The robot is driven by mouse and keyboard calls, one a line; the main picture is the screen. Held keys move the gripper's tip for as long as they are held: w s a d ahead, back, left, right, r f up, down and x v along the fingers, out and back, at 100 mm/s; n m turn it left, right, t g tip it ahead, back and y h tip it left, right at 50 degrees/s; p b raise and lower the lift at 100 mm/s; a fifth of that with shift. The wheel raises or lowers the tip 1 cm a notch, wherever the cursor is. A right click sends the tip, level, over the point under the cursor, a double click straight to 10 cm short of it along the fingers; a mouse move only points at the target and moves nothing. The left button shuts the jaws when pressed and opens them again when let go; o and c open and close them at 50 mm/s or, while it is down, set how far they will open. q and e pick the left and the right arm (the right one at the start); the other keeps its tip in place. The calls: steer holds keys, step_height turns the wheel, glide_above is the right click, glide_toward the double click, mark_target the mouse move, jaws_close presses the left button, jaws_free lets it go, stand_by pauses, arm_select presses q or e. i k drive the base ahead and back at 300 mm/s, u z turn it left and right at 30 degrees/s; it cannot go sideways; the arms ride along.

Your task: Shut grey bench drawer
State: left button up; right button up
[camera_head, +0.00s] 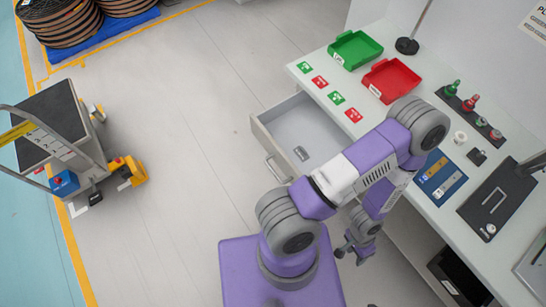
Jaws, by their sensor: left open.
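The grey bench drawer (262,138) is pulled out from the left side of the white bench (420,172). Its bar handle (276,170) is on its front face, towards the lower left. My left gripper (353,257) is open and empty, pointing down beside the bench, below and to the right of the drawer and apart from the handle. My right gripper is out of the picture.
A green tray (355,50) and a red tray (391,80) stand on the bench, with a blue tool mat (440,178) and a dark plate (498,198). A black bin (459,279) is below. A cart (62,130) stands left. Floor before the drawer (195,150) is clear.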

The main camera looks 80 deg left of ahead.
mark_target(297, 121)
steer(key=k, duration=0.3)
steer(key=u, duration=2.35)
